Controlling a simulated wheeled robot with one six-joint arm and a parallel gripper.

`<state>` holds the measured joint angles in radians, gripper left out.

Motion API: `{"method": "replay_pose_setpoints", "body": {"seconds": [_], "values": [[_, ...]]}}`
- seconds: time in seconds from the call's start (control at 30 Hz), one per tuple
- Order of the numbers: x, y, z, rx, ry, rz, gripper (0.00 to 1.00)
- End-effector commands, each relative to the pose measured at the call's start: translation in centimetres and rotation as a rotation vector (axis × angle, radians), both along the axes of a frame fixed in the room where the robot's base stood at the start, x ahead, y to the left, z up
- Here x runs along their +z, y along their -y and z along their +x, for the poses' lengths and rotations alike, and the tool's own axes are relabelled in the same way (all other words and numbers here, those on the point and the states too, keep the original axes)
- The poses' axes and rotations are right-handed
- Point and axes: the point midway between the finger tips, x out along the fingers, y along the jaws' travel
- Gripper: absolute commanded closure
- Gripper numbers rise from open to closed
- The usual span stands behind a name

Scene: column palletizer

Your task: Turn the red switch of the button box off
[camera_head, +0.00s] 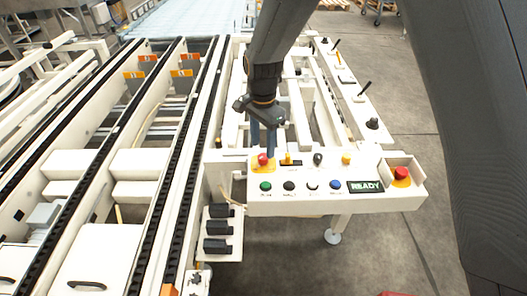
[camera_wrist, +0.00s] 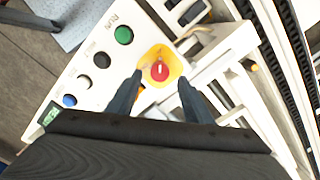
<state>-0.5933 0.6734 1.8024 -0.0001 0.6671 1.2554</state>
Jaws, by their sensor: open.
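The button box (camera_head: 328,201) is a white panel at the front end of the conveyor frame. Its red switch (camera_head: 263,159) sits on a yellow plate at the panel's upper left. In the wrist view the red switch (camera_wrist: 160,70) shows a pale mark on its face, with the yellow plate around it. My gripper (camera_head: 263,150) points down at the switch from above. In the wrist view my gripper (camera_wrist: 160,82) is open, with one blue-grey finger on each side of the switch. I cannot tell whether the fingertips touch it.
Green (camera_head: 265,186), black, white and blue buttons line the panel's front row. A READY display (camera_head: 366,187) and a red emergency button (camera_head: 401,173) are at the right. A small black-topped lever (camera_head: 318,158) stands right of the switch. Conveyor rails (camera_head: 180,150) run along the left.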

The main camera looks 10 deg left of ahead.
Motion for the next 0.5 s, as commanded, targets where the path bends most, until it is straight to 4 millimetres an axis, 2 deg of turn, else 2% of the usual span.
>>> {"method": "replay_pose_setpoints", "body": {"seconds": [0.2, 0.5], "values": [[-2.9, 0.1, 0.0, 0.000, -0.001, -0.001, 0.54], [-4.2, 0.1, 0.0, 0.001, 0.002, 0.001, 0.54]]}}
